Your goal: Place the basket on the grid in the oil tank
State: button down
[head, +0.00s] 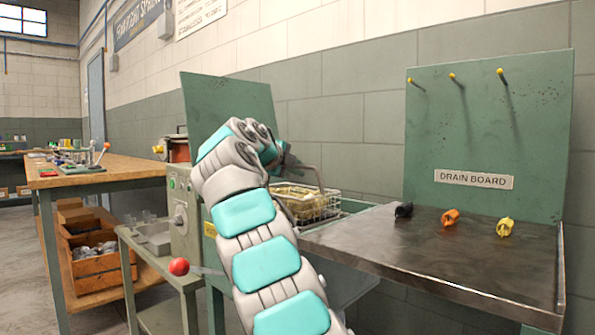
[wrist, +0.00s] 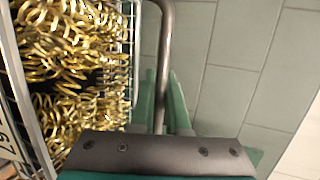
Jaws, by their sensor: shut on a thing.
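The wire basket (head: 318,207) holds gold coil springs and shows just right of my arm in the head view. In the wrist view the basket (wrist: 133,60) fills the left side, full of springs, with a white label at its lower left edge. My gripper (wrist: 166,100) has its green fingers shut on the basket's grey handle bar (wrist: 166,40). In the head view my arm hides most of the gripper and the basket's left part. I cannot make out the oil tank or its grid, or whether the basket touches anything beneath.
The metal drain board (head: 440,255) lies to the right, with a black, an orange and a yellow clip on it and pegs above. A green machine with a red-knobbed lever (head: 179,267) stands left of my arm. A wooden workbench (head: 110,172) is further left.

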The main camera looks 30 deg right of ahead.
jog(key=c, duration=0.9)
grip_release()
jog(key=v, duration=1.2)
jog(key=shift+b, duration=0.4)
